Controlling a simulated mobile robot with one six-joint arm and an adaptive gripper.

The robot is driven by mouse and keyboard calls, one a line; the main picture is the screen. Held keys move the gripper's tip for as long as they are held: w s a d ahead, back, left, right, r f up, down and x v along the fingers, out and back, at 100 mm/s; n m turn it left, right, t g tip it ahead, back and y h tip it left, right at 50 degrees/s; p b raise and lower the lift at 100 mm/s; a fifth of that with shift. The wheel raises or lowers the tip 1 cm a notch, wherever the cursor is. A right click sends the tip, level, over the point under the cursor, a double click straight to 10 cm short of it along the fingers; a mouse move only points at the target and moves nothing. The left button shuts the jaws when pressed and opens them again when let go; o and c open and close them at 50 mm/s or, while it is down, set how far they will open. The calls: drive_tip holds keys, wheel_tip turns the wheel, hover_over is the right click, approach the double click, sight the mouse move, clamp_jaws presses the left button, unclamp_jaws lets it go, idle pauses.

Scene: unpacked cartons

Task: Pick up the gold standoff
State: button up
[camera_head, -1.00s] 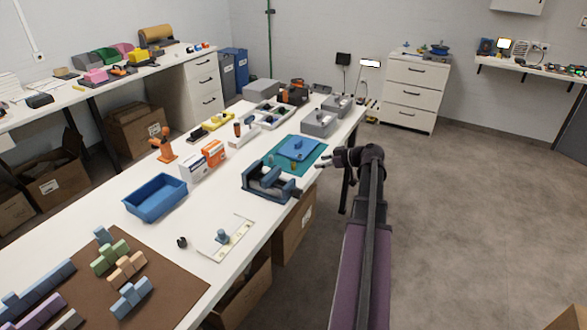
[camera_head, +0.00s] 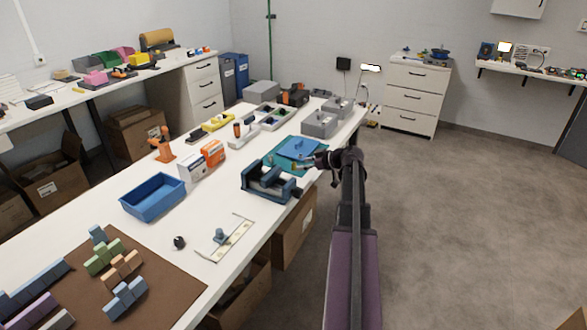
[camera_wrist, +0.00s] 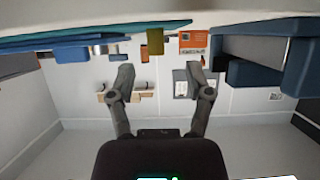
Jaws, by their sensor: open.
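The gold standoff (camera_wrist: 155,42) stands at the edge of the green-teal mat (camera_head: 275,160). In the wrist view it appears as a small gold block below the mat's edge, which runs across the top of that picture. My gripper (camera_wrist: 160,76) is open and empty, with one finger on each side of the standoff's line and the standoff beyond the fingertips. In the head view my gripper (camera_head: 303,163) reaches in from the right over the mat's near right edge. The standoff is too small and crowded by the fingers to make out clearly there.
A blue plate (camera_head: 297,148) lies on the mat. A dark blue vise (camera_head: 268,183) stands close in front of it, and shows at right in the wrist view (camera_wrist: 262,78). Orange-white boxes (camera_head: 212,153) and a blue bin (camera_head: 153,198) stand left. Grey boxes (camera_head: 319,125) stand behind.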

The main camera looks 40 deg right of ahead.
sight(294, 163)
drive_tip(key=shift+b+x, duration=1.15)
drive_tip(key=shift+x, duration=1.5)
drive_tip(key=shift+d, duration=0.2)
clamp_jaws()
